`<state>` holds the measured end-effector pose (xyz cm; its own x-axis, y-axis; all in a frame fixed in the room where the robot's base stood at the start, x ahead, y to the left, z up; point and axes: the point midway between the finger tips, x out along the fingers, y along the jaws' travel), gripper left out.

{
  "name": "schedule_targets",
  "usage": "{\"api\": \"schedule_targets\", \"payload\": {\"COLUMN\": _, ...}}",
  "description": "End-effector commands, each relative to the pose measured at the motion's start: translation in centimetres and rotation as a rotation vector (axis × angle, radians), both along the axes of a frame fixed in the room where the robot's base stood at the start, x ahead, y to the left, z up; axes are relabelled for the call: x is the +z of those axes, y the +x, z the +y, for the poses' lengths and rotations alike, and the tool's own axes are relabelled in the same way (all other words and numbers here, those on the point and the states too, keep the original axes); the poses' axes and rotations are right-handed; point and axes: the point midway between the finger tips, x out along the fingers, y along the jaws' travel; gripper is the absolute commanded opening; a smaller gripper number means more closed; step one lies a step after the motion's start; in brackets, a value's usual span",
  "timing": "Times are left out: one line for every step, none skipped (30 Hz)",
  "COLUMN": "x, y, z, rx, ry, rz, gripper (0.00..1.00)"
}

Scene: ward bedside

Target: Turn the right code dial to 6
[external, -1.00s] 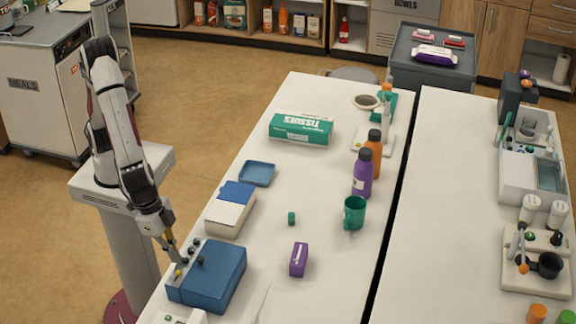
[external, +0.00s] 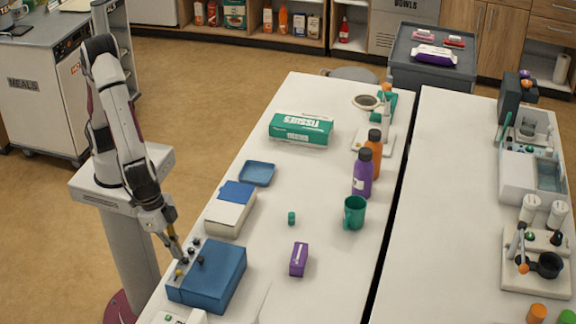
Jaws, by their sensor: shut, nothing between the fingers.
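A blue box (external: 214,274) sits at the near left edge of the white table. The numbers on the dials are too small to read. My gripper (external: 179,256) is shut with nothing between its fingers. It points down at the panel, its tips close to the knobs. I cannot tell whether the tips touch a knob, or which knob is the right code dial.
A white box with a blue top (external: 231,211) and a blue tray (external: 257,174) lie behind the blue box. A purple box (external: 299,260), a small green cylinder (external: 291,218) and a green mug (external: 354,213) stand to the right. The table between them is clear.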

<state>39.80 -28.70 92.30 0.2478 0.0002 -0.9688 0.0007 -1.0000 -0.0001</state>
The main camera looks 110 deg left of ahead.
Motion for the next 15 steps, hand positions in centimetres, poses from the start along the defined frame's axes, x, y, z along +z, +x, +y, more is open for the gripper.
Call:
{"api": "schedule_targets", "payload": {"x": 0.01, "y": 0.03, "z": 0.10, "rx": 0.000, "ry": 0.000, "rz": 0.000, "gripper": 0.00}}
{"api": "schedule_targets", "payload": {"x": 0.00, "y": 0.04, "z": 0.15, "rx": 0.000, "ry": 0.000, "rz": 0.000, "gripper": 0.00}}
{"api": "schedule_targets", "payload": {"x": 0.01, "y": 0.06, "z": 0.20, "rx": 0.000, "ry": 0.000, "rz": 0.000, "gripper": 0.00}}
{"api": "schedule_targets", "payload": {"x": 0.01, "y": 0.07, "z": 0.24, "rx": 0.000, "ry": 0.000, "rz": 0.000, "gripper": 0.00}}
{"api": "schedule_targets", "payload": {"x": 0.00, "y": 0.08, "z": 0.27, "rx": 0.000, "ry": 0.000, "rz": 0.000, "gripper": 0.00}}
{"api": "schedule_targets", "payload": {"x": 0.01, "y": 0.10, "z": 0.31, "rx": 0.000, "ry": 0.000, "rz": 0.000, "gripper": 0.00}}
{"api": "schedule_targets", "payload": {"x": 0.00, "y": 0.11, "z": 0.34, "rx": 0.000, "ry": 0.000, "rz": 0.000, "gripper": 0.00}}
{"api": "schedule_targets", "payload": {"x": 0.00, "y": 0.13, "z": 0.36, "rx": 0.000, "ry": 0.000, "rz": 0.000, "gripper": 0.00}}
{"api": "schedule_targets", "payload": {"x": 0.01, "y": 0.14, "z": 0.38, "rx": 0.000, "ry": 0.000, "rz": 0.000, "gripper": 0.00}}
{"api": "schedule_targets", "payload": {"x": 0.00, "y": 0.15, "z": 0.40, "rx": 0.000, "ry": 0.000, "rz": 0.000, "gripper": 0.00}}
{"api": "schedule_targets", "payload": {"x": 0.00, "y": 0.17, "z": 0.41, "rx": 0.000, "ry": 0.000, "rz": -0.001, "gripper": 0.00}}
{"api": "schedule_targets", "payload": {"x": 0.00, "y": 0.17, "z": 0.41, "rx": 0.000, "ry": -0.001, "rz": -0.001, "gripper": 0.00}}
{"api": "schedule_targets", "payload": {"x": 0.01, "y": 0.18, "z": 0.40, "rx": 0.000, "ry": -0.001, "rz": -0.001, "gripper": 0.00}}
{"api": "schedule_targets", "payload": {"x": 0.01, "y": 0.17, "z": 0.40, "rx": 0.000, "ry": -0.001, "rz": -0.001, "gripper": 0.00}}
{"api": "schedule_targets", "payload": {"x": 0.02, "y": 0.16, "z": 0.40, "rx": 0.000, "ry": -0.001, "rz": -0.001, "gripper": 0.00}}
